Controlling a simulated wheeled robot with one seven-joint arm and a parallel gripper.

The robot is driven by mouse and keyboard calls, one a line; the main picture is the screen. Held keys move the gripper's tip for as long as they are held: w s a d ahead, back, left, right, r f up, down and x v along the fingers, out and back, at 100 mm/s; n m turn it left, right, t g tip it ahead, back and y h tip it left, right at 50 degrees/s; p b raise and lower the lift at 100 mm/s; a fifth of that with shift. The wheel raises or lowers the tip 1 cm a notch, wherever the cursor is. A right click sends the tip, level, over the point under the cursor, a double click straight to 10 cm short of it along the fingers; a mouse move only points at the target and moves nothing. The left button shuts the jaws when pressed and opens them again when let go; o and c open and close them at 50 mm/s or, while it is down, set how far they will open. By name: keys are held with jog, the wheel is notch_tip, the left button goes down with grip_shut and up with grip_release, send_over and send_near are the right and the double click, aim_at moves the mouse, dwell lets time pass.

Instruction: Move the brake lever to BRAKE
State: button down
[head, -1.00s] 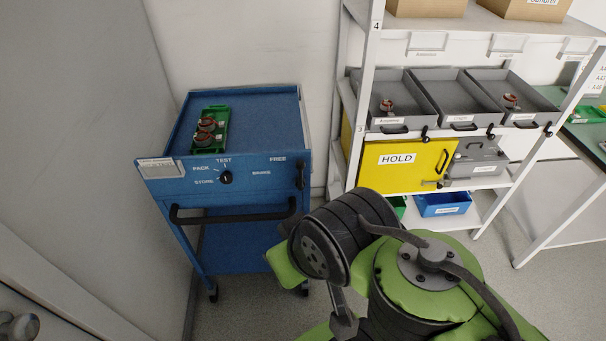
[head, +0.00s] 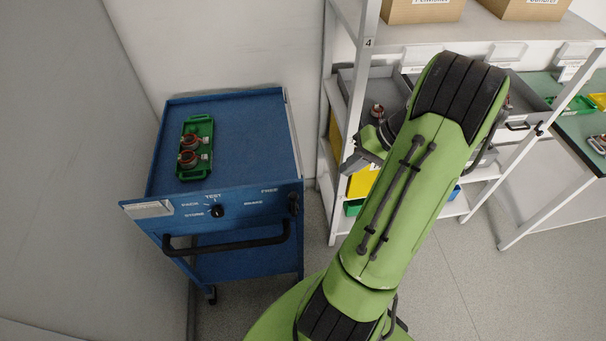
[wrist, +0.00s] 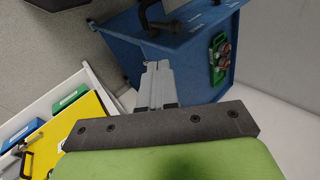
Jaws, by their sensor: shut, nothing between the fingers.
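The brake lever (head: 293,203) is a small dark lever at the right end of the blue cart's (head: 240,130) front panel. It stands roughly upright beside the FREE and BRAKE labels; its exact setting is too small to tell. My gripper (head: 352,163) is to the right of the cart, in front of the shelf, apart from the lever. In the wrist view my gripper's fingers (wrist: 157,68) are together and empty, pointing toward the blue cart. A black part (wrist: 150,22) shows beyond them; I cannot tell whether it is the lever or the push handle.
A black push handle (head: 228,243) and a knob (head: 217,211) are on the cart front. A green tray (head: 196,148) with red-and-metal parts lies on top. The shelf (head: 331,190) stands right of the cart. Floor between them is narrow.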

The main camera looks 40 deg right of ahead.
jog(key=b, duration=0.2)
send_near(293, 204)
jog(key=w+f, duration=0.1)
jog(key=f, duration=0.1)
jog(key=shift+w+a+f, duration=0.1)
jog(key=shift+w+a, duration=0.35)
jog(key=shift+a, duration=0.15)
jog(key=shift+w+a+h, duration=0.25)
jog(key=shift+a+h, duration=0.05)
jog(key=shift+a, duration=0.05)
